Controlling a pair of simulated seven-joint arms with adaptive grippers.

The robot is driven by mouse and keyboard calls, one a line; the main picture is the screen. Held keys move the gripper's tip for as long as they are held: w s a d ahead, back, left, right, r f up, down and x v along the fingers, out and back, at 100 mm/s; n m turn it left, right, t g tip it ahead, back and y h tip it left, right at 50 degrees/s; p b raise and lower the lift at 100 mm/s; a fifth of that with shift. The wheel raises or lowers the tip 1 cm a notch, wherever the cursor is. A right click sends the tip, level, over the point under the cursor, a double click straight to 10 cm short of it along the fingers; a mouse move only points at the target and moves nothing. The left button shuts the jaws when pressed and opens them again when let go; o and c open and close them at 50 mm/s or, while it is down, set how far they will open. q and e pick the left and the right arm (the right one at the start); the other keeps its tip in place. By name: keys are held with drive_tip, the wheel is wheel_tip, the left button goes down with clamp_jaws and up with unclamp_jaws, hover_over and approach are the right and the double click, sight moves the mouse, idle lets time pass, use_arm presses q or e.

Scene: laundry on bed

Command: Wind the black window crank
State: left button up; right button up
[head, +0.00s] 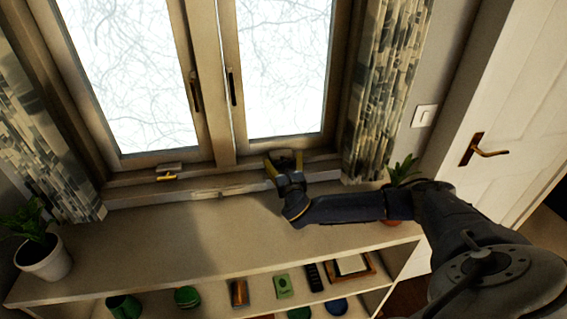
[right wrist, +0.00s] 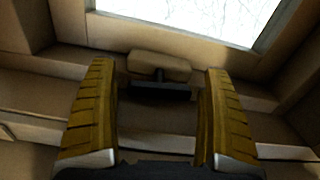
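The black window crank (right wrist: 160,89) shows in the right wrist view as a dark bar below a tan housing (right wrist: 158,66) at the foot of the window frame. In the head view my right gripper (head: 284,163) is at the base of the right window pane and mostly hides this crank. Its two yellow-padded fingers are spread, one on each side of the crank, with a gap to it on both sides. I cannot tell how far beyond the fingertips the crank lies. My left gripper is not in view.
Potted plants stand at the left (head: 43,258) and right (head: 403,169) of the shelf top (head: 150,246), whose middle is clear. Curtains (head: 388,85) flank the window. A door (head: 507,110) is at right.

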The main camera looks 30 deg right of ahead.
drive_tip(key=shift+r, duration=0.1)
drive_tip(key=c, duration=1.7)
clamp_jaws()
